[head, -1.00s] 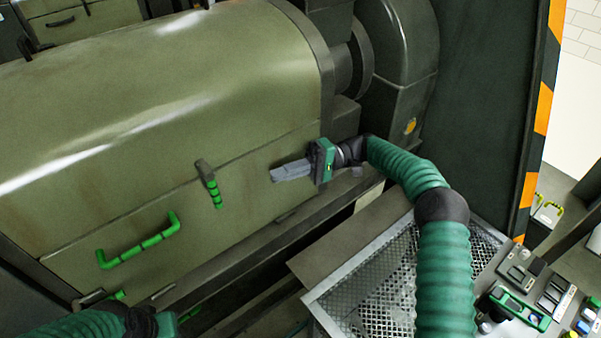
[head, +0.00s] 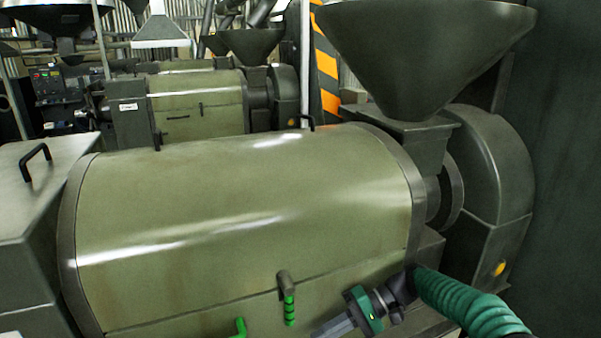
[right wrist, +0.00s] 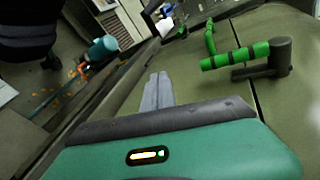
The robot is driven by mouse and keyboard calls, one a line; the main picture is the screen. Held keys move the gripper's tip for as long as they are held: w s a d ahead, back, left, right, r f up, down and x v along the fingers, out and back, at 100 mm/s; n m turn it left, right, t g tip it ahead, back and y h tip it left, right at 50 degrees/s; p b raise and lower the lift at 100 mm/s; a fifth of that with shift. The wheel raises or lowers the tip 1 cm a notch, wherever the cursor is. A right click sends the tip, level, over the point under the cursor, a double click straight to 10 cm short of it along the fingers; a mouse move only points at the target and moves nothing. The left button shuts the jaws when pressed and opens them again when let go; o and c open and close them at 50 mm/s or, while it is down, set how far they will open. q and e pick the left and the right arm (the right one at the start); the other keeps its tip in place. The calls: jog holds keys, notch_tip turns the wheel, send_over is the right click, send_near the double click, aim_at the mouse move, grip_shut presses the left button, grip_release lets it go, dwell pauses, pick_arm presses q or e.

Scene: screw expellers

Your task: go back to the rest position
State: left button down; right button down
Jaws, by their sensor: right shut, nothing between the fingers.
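My right gripper (head: 333,328) is at the bottom of the head view, in front of the lower panel of the olive screw expeller (head: 250,190). Its fingers are together and empty; in the right wrist view the closed fingers (right wrist: 156,92) point along the panel. A green-gripped latch handle (head: 289,303) is on the panel to the left of the gripper and appears apart from it. It also shows at the right of the right wrist view (right wrist: 235,58). A second green handle (head: 240,327) is partly cut off at the bottom edge. My left gripper is not in the head view.
A dark hopper (head: 420,50) stands over the expeller's right end, beside a rounded grey housing (head: 495,190). A grey cabinet (head: 30,220) with a black handle stands at the left. Another expeller (head: 195,110) is behind. A dark wall closes off the right.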

jog(key=s+f+t+h, duration=0.1)
jog(key=s+f+h, duration=0.6)
jog(key=s+f, duration=0.1)
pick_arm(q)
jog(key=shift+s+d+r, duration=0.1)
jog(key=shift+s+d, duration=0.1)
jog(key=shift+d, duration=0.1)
pick_arm(e)
jog(key=s+d+f+t+h, duration=0.1)
jog(key=s+d+t+h, duration=0.3)
jog(key=s+d, duration=0.8)
jog(key=shift+s+d+f+t+h, duration=0.25)
jog(key=shift+d+f+t+h, duration=0.15)
jog(key=shift+d+h, duration=0.35)
jog(key=shift+a, duration=0.1)
